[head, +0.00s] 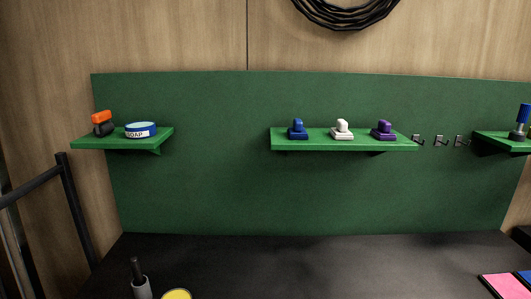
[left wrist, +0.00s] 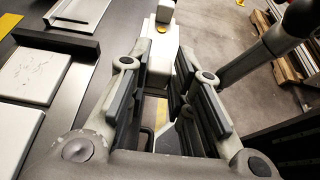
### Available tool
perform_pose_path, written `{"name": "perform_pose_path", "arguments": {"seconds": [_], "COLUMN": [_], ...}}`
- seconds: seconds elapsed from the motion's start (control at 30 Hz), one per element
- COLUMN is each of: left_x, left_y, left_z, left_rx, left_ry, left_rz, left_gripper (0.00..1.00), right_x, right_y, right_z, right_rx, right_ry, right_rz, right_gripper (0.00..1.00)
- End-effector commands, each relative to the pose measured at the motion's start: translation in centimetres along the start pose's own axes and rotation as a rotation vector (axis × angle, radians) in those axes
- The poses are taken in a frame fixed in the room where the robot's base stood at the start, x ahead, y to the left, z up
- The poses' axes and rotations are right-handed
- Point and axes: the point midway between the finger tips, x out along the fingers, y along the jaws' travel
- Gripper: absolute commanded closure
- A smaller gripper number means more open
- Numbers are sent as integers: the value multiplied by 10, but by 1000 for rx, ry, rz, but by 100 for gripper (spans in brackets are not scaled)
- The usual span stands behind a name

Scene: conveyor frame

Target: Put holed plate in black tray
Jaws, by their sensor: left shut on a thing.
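My left gripper (left wrist: 165,100) fills the middle of the left wrist view, its two grey fingers with dark pads standing apart. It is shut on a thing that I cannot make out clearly. A pale block with a yellow spot (left wrist: 160,55) shows between and beyond the fingers; I cannot tell whether it is held or stands behind. I cannot identify the holed plate or the black tray in either view. Neither gripper shows in the head view, and my right gripper is not in view.
The dark worktop (head: 300,265) is mostly clear. A yellow round thing (head: 176,294) and a grey-black upright tool (head: 139,280) stand at its front; pink and blue panels (head: 503,286) lie at right. Green shelves (head: 340,145) hold stamp-like items. Pale flat pieces (left wrist: 30,75) lie left in the wrist view.

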Motion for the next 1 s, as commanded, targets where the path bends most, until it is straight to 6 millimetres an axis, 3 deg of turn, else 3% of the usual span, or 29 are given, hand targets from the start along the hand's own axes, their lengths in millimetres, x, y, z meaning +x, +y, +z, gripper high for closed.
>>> {"name": "perform_pose_path", "arguments": {"seconds": [0.17,0.47,0.7,1.0], "left_x": [-11,-42,-95,-170], "left_y": [16,51,88,112], "left_z": [12,30,41,32], "left_rx": [-12,-46,-105,-191], "left_ry": [-5,-6,-7,-6], "left_rz": [32,115,253,450], "left_gripper": [100,100,100,100], "right_x": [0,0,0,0], "right_y": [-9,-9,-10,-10], "right_z": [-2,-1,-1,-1], "right_rx": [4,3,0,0], "right_ry": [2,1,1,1], "right_rz": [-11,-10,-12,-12], "right_gripper": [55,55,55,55]}}
